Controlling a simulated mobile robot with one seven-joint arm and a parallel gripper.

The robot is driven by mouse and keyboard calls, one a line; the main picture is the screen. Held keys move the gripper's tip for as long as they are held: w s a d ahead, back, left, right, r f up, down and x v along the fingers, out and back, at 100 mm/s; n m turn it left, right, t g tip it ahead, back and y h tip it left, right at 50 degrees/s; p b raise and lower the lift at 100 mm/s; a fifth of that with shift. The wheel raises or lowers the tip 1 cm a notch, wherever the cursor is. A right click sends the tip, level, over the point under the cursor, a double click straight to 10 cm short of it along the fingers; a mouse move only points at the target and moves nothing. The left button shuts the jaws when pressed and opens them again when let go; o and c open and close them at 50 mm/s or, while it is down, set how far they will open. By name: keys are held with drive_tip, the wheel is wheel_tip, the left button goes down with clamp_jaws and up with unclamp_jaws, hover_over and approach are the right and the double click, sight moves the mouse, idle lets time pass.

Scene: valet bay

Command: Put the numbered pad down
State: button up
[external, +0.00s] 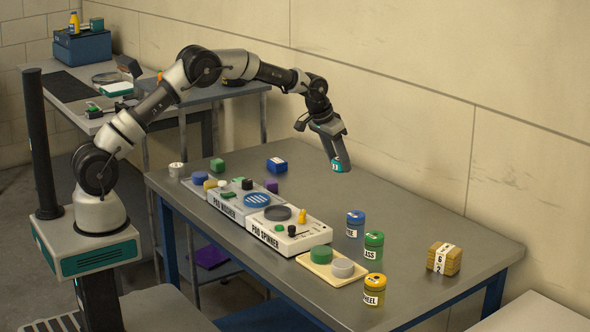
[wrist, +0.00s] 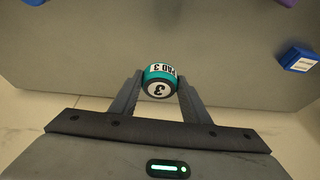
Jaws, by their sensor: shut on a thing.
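The numbered pad (wrist: 159,82) is a small teal round piece with a white label reading "PAD 3" and a white face with a 3. My gripper (wrist: 155,90) is shut on it, one finger on each side. In the external view my gripper (external: 337,156) holds the pad (external: 341,166) in the air above the back part of the grey table (external: 420,240), near the wall. The pad is apart from the tabletop.
The pad washer (external: 228,200) and pad spinner (external: 290,230) stand on the table. A tan tray (external: 317,270) holds a green and a grey pad. Blue (external: 355,225), green (external: 373,246) and yellow (external: 374,290) jars and a tan block (external: 444,258) stand right. A blue block (external: 277,164) lies at the back.

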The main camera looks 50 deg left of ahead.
drive_tip(key=d+m, duration=0.2)
drive_tip(key=d, duration=0.6)
drive_tip(key=shift+h, duration=0.3)
drive_tip(key=f, duration=0.6)
drive_tip(key=f+b, duration=0.1)
drive_tip(key=f, duration=0.2)
drive_tip(key=shift+s+a+f, duration=0.2)
drive_tip(key=shift+s+f, duration=0.15)
drive_tip(key=shift+f, duration=0.05)
drive_tip(key=shift+f, duration=0.15)
drive_tip(key=o, duration=1)
